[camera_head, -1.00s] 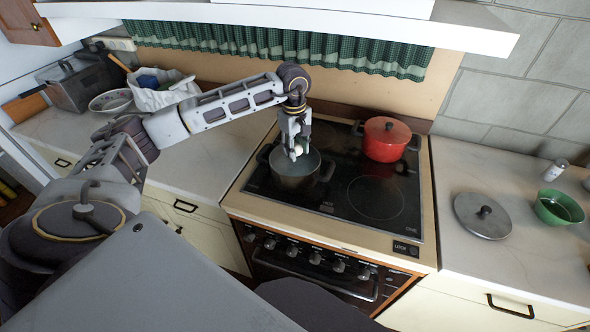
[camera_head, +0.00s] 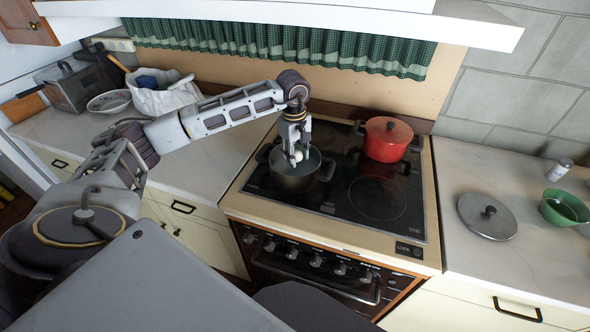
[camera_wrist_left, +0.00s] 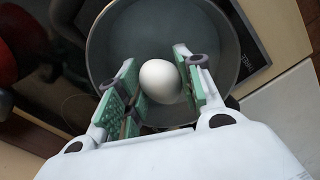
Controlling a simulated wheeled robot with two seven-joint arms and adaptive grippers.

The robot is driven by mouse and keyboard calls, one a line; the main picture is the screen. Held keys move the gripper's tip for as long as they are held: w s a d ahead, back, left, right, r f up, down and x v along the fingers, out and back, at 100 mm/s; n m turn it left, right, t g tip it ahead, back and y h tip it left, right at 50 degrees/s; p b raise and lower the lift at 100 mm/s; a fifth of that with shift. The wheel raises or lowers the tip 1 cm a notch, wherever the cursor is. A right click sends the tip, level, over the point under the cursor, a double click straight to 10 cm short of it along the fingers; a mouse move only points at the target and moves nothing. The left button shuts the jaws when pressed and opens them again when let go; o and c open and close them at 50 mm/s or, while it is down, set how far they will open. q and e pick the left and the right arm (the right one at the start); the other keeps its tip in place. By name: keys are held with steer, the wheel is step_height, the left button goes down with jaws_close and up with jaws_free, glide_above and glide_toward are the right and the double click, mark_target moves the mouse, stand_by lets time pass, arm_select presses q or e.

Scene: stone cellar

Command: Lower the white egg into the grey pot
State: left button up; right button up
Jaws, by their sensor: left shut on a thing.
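The white egg (camera_wrist_left: 160,81) is between the green-padded fingers of my left gripper (camera_wrist_left: 158,88) in the left wrist view. In the head view my left gripper (camera_head: 295,156) points down at the grey pot, with the egg (camera_head: 298,156) showing small at its tip. The grey pot (camera_head: 290,183) is open and stands on the front left of the black cooktop. In the left wrist view the pot (camera_wrist_left: 105,40) surrounds the egg from above. How deep the egg is relative to the rim is hard to tell. My right gripper is not in view.
A lidded red pot (camera_head: 386,140) stands at the back right of the cooktop (camera_head: 345,215). A grey lid (camera_head: 487,216) and a green bowl (camera_head: 563,207) are on the right counter. A white bag (camera_head: 165,98) and a patterned bowl (camera_head: 110,102) are at the left.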

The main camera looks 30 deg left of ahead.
mark_target(296, 169)
arm_select(q)
steer(key=shift+f+b, duration=0.4)
steer(key=shift+f, duration=0.2)
steer(key=shift+f+b, duration=1.3)
steer(key=shift+f, duration=0.5)
stand_by(2.8)
steer(key=shift+f+b, duration=0.45)
steer(key=shift+f, duration=0.25)
stand_by(0.8)
steer(key=shift+f, duration=0.1)
steer(key=shift+f, duration=0.15)
stand_by(0.4)
steer(key=o, duration=0.8)
